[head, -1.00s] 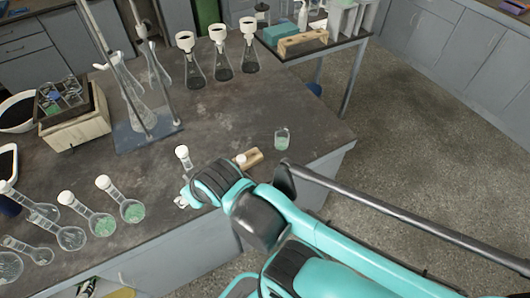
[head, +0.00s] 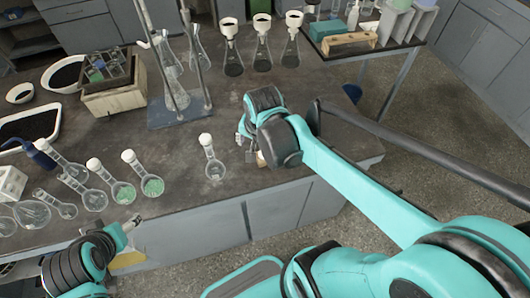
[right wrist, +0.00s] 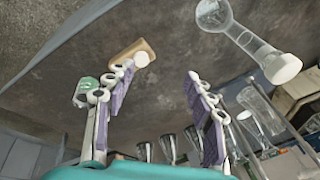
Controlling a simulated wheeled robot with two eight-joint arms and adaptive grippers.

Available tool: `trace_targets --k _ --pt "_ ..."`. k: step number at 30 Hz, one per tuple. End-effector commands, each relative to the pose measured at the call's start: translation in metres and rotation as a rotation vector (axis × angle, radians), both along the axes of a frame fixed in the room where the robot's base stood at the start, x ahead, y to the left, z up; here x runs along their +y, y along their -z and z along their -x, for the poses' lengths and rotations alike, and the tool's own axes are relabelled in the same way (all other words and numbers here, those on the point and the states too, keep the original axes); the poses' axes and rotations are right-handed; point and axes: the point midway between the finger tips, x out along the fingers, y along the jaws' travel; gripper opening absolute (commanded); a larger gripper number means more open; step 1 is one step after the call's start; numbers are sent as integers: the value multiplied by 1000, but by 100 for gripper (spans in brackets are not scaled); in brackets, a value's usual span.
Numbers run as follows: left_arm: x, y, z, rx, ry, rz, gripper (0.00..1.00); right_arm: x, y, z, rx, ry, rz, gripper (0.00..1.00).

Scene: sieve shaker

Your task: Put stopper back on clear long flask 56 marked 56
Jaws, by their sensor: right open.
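A clear long-necked flask (head: 214,169) with a white top stands alone near the bench's front edge; it also shows in the right wrist view (right wrist: 240,38). No number is readable on it. A white stopper (right wrist: 142,59) sits on a small wooden block (right wrist: 124,52), just beyond my right gripper's left finger in the right wrist view. My right gripper (right wrist: 160,80) is open with nothing between its fingers. In the head view it (head: 242,142) is right of the flask and largely covers the block. My left gripper (head: 127,228) is low at the bench's front edge; its jaw opening is unclear.
The bench middle is fairly clear.

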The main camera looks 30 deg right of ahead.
Motion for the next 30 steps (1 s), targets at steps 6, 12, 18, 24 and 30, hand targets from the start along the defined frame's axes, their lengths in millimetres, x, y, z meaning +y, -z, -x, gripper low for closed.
trace_targets --k 6,12,18,24,30 --pt "0 -15 0 0 0 0 67 -30 18 -32 129 432 -113 54" --pt "0 -23 0 0 0 0 67 -52 42 -48 220 758 -166 54" --pt "0 -26 0 0 0 0 67 -62 57 -53 262 925 -183 54" --pt "0 -26 0 0 0 0 67 -63 60 -53 271 955 -185 54" --pt "0 -26 0 0 0 0 67 -63 60 -53 269 953 -185 54"
